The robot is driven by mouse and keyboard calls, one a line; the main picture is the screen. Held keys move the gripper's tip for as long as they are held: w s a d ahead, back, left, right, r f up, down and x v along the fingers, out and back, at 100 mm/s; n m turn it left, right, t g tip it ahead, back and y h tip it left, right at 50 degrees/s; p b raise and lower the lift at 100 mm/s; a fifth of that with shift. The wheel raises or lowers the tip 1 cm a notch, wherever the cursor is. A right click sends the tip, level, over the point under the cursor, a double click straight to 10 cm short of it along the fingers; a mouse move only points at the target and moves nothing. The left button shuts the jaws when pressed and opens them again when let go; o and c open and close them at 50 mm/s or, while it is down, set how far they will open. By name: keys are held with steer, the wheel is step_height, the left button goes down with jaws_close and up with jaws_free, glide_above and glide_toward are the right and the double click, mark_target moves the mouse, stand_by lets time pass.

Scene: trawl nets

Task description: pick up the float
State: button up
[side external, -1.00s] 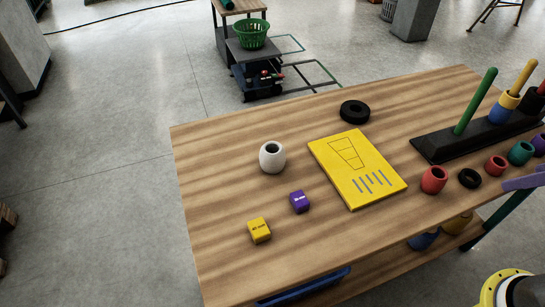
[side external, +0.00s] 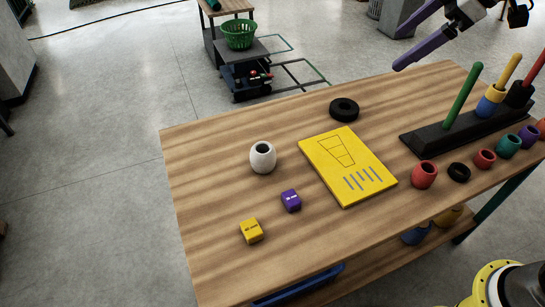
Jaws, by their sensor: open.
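A white barrel-shaped float (side external: 263,157) with a dark hole in its top stands upright on the left part of the wooden table (side external: 215,205). Similar red (side external: 424,174), smaller red (side external: 485,159), teal (side external: 508,146) and purple (side external: 529,136) pieces stand along the right front; the picture does not show which one the task means. My gripper (side external: 397,51) has purple fingers, spread apart and empty. It is at the upper right of the picture, above the table's far side and away from all these pieces.
Purple (side external: 291,200) and yellow (side external: 251,231) blocks sit at front left. A black rack (side external: 430,139) with upright pegs stands at right.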

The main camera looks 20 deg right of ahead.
steer(key=w+a+f+n+g, duration=0.1)
steer(key=w+a+f, duration=0.2)
steer(key=w, duration=0.2)
steer(key=w+a+f+n, duration=0.1)
steer(key=w+a+f, duration=0.2)
steer(key=w, duration=0.2)
steer(key=n+g+y, duration=0.1)
steer(key=g, duration=0.1)
glide_above(272, 148)
steer(key=d, duration=0.5)
step_height(272, 148, down, 12)
steer(key=shift+g, duration=0.7)
steer(key=x, duration=0.4)
steer(key=s+x, duration=0.1)
steer(key=x, duration=0.4)
steer(key=s+x, duration=0.1)
steer(key=x, duration=0.3)
steer(key=shift+w+a+f, duration=0.1)
steer(key=shift+a+f, duration=0.05)
steer(key=shift+f, duration=0.3)
steer(key=shift+x, duration=2.9)
steer(key=shift+w+a+r, duration=0.1)
steer(key=shift+w, duration=0.05)
steer(key=c, duration=1.1)
